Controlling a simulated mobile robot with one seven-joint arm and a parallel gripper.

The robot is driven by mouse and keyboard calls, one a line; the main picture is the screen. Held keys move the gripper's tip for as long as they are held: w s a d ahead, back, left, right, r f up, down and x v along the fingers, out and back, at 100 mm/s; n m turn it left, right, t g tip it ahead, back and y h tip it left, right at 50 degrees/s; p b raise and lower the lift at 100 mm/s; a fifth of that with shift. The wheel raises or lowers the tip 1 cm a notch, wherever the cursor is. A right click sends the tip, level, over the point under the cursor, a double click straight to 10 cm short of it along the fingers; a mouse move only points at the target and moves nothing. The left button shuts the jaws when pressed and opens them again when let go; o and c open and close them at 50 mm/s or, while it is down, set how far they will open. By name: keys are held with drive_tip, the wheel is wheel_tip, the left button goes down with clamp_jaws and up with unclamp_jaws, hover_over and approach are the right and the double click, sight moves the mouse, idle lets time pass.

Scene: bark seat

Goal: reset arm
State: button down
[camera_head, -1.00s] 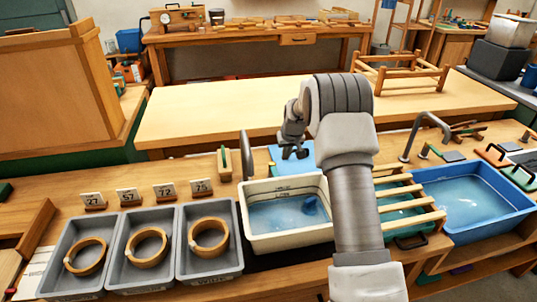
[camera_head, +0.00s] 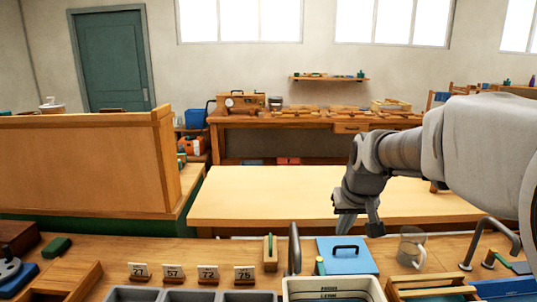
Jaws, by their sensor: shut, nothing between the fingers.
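My gripper (camera_head: 358,224) hangs from my raised arm, right of the middle in the head view. It points down in front of the pale wooden table (camera_head: 250,196), above the back of the near workbench (camera_head: 210,258). It is shut and empty. It appears apart from the blue lidded box (camera_head: 345,262) below it. My arm comes in from the right edge and hides part of the view there.
A cream basin (camera_head: 334,291), grey trays (camera_head: 190,295) and number cards (camera_head: 172,273) line the near bench. A clear mug (camera_head: 411,248), a metal tap (camera_head: 492,238) and wooden slats (camera_head: 432,290) stand at right. A wooden partition (camera_head: 85,160) rises at left.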

drive_tip(key=s+a+r+p, duration=0.2)
drive_tip(key=s, duration=2.2)
drive_tip(key=shift+r, duration=0.2)
